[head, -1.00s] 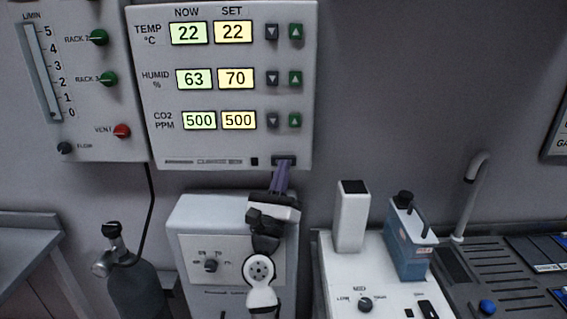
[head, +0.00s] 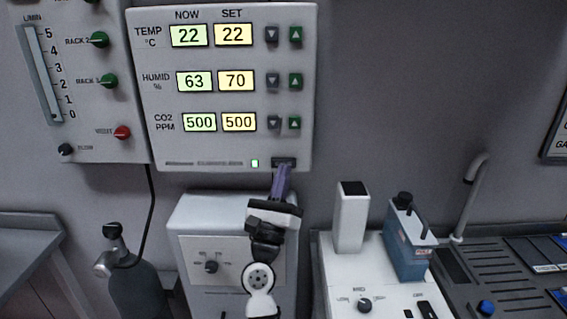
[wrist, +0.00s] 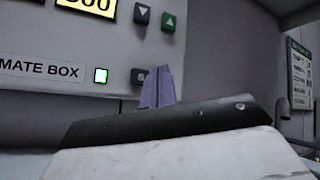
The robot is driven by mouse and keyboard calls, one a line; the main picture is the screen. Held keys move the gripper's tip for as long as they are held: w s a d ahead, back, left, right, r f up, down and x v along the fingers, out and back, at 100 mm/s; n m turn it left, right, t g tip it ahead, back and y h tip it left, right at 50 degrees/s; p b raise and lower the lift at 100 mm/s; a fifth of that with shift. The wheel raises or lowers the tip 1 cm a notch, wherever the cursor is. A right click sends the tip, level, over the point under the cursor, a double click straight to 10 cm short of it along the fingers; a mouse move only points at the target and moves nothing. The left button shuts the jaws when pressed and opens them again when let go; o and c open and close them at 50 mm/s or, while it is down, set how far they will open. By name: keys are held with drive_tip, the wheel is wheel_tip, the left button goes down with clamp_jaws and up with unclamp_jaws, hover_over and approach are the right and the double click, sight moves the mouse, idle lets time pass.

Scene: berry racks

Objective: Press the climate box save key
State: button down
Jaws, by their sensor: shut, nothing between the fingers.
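The climate box (head: 210,145) hangs on the wall, with TEMP 22/22, HUMID 63/70 and CO2 500/500 on its displays. Its dark save key (head: 284,162) is at the lower right of the panel; in the wrist view the key (wrist: 137,76) shows only in part beside the fingers. A small lamp (head: 254,163) left of the key glows green, and it also shows in the wrist view (wrist: 101,76). My gripper (head: 282,170) is shut and empty, its purple fingertips at the key's lower edge. Whether they touch it is hidden.
A gas panel (head: 85,105) with knobs is at the left, above a grey cylinder (head: 135,285). A white box (head: 205,215) stands below the climate box, behind my arm. White equipment with a blue unit (head: 408,245) is at the right.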

drive_tip(key=shift+s+p, duration=0.65)
drive_tip(key=shift+s, duration=1.9)
